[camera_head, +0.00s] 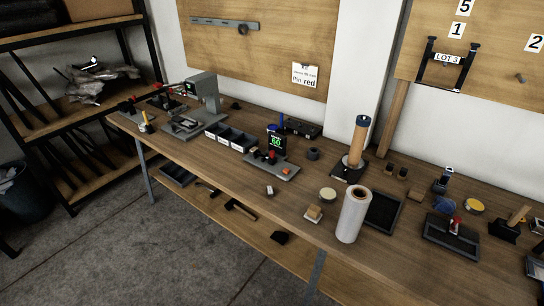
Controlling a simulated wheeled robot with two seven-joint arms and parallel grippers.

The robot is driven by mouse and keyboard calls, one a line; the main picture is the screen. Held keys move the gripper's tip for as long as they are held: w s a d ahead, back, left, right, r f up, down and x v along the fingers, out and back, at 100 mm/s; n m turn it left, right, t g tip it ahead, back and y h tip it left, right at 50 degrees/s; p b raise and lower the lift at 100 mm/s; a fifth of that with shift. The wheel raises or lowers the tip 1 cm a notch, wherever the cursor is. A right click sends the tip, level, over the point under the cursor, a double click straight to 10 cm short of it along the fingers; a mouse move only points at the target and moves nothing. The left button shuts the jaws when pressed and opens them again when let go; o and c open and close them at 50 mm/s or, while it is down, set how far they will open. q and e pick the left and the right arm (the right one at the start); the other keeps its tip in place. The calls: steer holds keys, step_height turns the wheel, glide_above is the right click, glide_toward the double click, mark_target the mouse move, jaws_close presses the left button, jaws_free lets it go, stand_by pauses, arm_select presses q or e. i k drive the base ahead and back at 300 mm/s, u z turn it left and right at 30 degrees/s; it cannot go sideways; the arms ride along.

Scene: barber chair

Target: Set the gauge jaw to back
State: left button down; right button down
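A small gauge with a dark upright display (276,142) stands on the workbench, left of its middle. The display shows green digits that look like 60. Its grey base plate (286,172) carries small dark and red parts and an orange piece (286,170). The jaw is too small to tell apart from these parts, so its position is unclear. Neither of my grippers is in the head view.
The long wooden workbench (210,165) is crowded. A grey press (206,92) and parts bins (228,138) stand left of the gauge. A white roll (353,215), a dark tray (385,211) and a brown upright roll (357,140) stand right. The floor (130,255) in front is open.

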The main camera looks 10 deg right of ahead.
mark_target(272, 160)
steer(key=u, duration=1.35)
steer(key=i, duration=2)
steer(key=z, duration=2.5)
